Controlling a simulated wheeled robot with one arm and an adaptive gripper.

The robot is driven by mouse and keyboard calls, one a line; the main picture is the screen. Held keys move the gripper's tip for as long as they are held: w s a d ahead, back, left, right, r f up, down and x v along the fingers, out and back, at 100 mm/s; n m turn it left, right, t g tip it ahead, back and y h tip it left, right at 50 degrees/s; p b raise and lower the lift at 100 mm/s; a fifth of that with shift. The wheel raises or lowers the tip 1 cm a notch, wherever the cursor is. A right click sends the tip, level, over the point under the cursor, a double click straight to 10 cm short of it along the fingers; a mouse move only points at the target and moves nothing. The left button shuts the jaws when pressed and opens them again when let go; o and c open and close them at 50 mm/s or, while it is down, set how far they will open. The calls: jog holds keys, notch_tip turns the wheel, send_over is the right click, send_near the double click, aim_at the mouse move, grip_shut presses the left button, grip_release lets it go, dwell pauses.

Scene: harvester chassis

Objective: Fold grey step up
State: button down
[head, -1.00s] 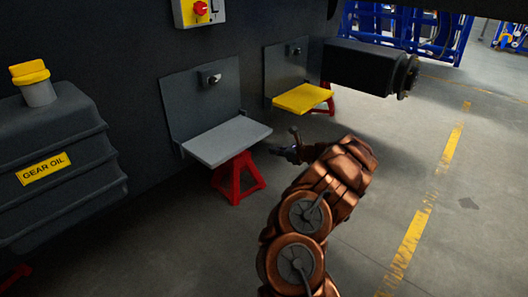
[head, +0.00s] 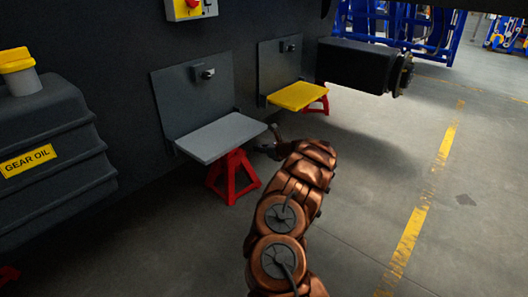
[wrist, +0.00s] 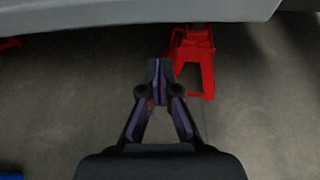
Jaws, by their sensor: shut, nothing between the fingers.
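The grey step (head: 222,136) is folded down, its plate sticking out roughly level from a dark back plate (head: 193,97) with a small latch (head: 207,73) near the top. My gripper (head: 262,148) is at the right end of the step, low by its edge; its tips are partly hidden in the head view. In the wrist view my gripper (wrist: 159,68) is shut and empty, with the underside or edge of the grey step (wrist: 130,12) across the top of the picture. I cannot tell whether the fingers touch the step.
A red stand (head: 233,177) is under the grey step and also shows in the wrist view (wrist: 194,62). A yellow step (head: 298,96) is folded down farther back. A gear oil tank (head: 45,140) is at left. The floor to the right is open.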

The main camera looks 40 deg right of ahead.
notch_tip(320, 180, up, 4)
jog(key=shift+s+d+r+b, duration=0.1)
jog(key=shift+s+b, duration=0.05)
jog(key=shift+b, duration=0.25)
dwell(0.5)
